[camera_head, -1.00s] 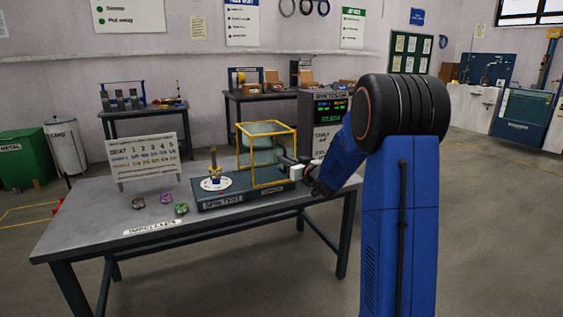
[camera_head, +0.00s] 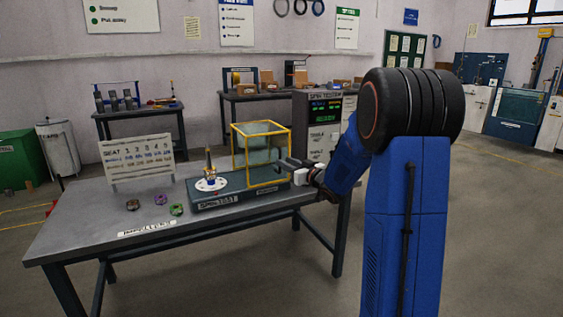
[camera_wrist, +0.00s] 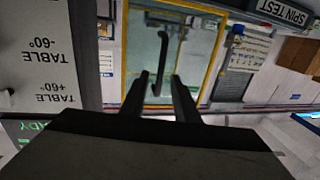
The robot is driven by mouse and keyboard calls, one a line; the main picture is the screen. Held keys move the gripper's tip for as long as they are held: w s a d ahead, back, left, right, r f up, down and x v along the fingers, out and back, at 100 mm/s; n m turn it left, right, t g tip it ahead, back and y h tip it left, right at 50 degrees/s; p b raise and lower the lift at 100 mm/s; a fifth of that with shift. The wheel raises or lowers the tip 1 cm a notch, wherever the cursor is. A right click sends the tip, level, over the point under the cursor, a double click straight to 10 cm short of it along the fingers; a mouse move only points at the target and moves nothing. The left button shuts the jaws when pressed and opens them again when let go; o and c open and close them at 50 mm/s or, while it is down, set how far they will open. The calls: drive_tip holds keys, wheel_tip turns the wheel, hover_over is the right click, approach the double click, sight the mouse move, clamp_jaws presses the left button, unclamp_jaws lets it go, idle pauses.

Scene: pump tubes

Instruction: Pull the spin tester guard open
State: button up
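The spin tester (camera_head: 240,192) is a low dark green base on the table. Its guard (camera_head: 262,154), a clear box with a yellow frame, stands over the right part of the base. The rotor plate (camera_head: 211,184), with an upright part on it, is uncovered to the guard's left. My gripper (camera_head: 284,164) is at the guard's right side. In the wrist view the guard's yellow frame (camera_wrist: 216,62) surrounds a dark bar handle (camera_wrist: 162,55). My gripper (camera_wrist: 159,76) is open there, its two fingers apart, with the handle lined up between them. I cannot tell whether they touch it.
The table (camera_head: 90,222) carries several small coloured parts at its front left and a standing chart board (camera_head: 137,160). A grey control cabinet (camera_head: 318,125) with a green display stands behind the guard. Open floor lies right of the table.

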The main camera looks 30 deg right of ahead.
drive_tip(key=s+d, duration=0.2)
drive_tip(key=s, duration=1)
drive_tip(key=shift+s+d, duration=0.2)
drive_tip(key=s+a+f+g+h, duration=0.1)
drive_tip(key=s+a+g, duration=0.3)
drive_tip(key=s, duration=0.8)
drive_tip(key=s+a+f+m+g+h, duration=0.1)
drive_tip(key=s+a+f+g, duration=0.3)
drive_tip(key=s+a, duration=0.5)
drive_tip(key=s+a+f+m+g+h, duration=0.1)
drive_tip(key=s+a+g, duration=0.3)
drive_tip(key=s, duration=1.3)
drive_tip(key=a+f, duration=0.1)
drive_tip(key=a, duration=0.2)
drive_tip(key=shift+s+a+f+g, duration=0.15)
drive_tip(key=shift+f+g, duration=0.05)
drive_tip(key=shift+g, duration=0.2)
